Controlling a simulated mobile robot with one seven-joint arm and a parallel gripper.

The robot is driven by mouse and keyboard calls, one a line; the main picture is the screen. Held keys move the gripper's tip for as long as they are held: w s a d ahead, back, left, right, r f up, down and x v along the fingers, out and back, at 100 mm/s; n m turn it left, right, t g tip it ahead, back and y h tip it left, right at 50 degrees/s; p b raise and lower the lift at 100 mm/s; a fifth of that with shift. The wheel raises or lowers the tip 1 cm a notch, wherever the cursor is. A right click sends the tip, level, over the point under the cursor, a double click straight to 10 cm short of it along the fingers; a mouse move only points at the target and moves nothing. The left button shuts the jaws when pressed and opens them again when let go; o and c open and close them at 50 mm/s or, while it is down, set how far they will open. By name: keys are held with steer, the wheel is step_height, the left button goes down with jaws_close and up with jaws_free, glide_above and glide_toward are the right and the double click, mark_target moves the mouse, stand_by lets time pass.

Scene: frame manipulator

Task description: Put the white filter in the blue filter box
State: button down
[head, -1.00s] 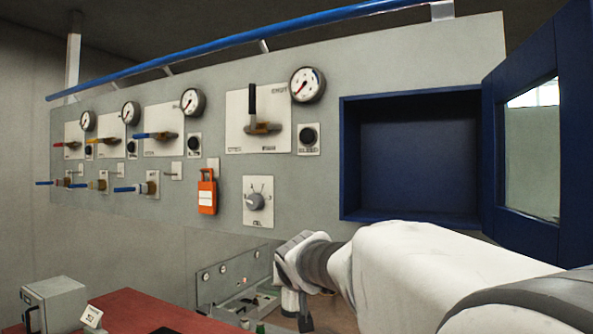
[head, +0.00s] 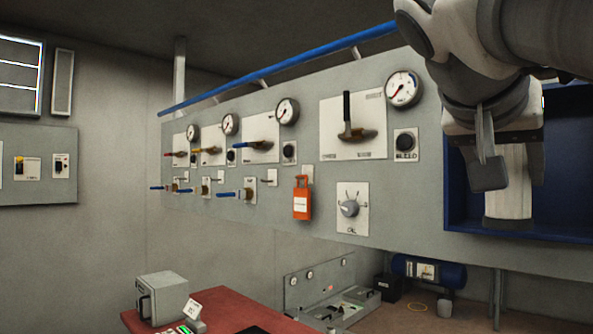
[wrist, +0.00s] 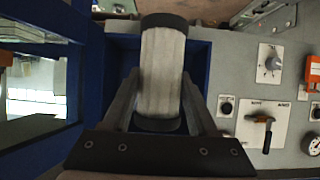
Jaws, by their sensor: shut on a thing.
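The white filter (head: 512,185) is a ribbed cylinder with dark end caps. In the head view it hangs upright below my gripper (head: 505,160), over the opening of the blue filter box (head: 570,185). In the wrist view the filter (wrist: 161,70) sits between both fingers of my gripper (wrist: 160,85), which is shut on it. The blue box (wrist: 200,58) shows behind the filter there, and its windowed door (wrist: 92,75) stands open at the left. The filter hides part of the box; how deep the filter is relative to the opening is hard to tell.
The grey panel beside the box carries a gauge (head: 403,88), an orange lock tag (head: 302,198) and a calibration knob (head: 349,208). A blue pipe (head: 270,70) runs along the panel's top. A red bench (head: 225,310) with a grey case (head: 162,298) stands low left.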

steer(key=w+d+p, duration=0.1)
steer(key=w+d, duration=0.3)
steer(key=w+d+f+p, duration=0.1)
steer(key=w+d+p, duration=0.1)
steer(key=w+d, duration=0.2)
steer(key=w+d+p, duration=0.1)
steer(key=w+d, duration=0.3)
steer(key=d, duration=0.2)
steer(key=shift+f+p, duration=0.2)
steer(key=shift+p, duration=0.2)
steer(key=shift+w+d+f, duration=0.1)
steer(key=shift+w+d, duration=0.25)
steer(key=shift+d, duration=0.05)
steer(key=shift+f+b, duration=0.6)
steer(key=shift+f, duration=0.1)
steer(key=shift+c, duration=0.5)
jaws_free()
steer(key=shift+a, duration=0.1)
steer(key=b+v, duration=0.2)
steer(key=v, duration=1.5)
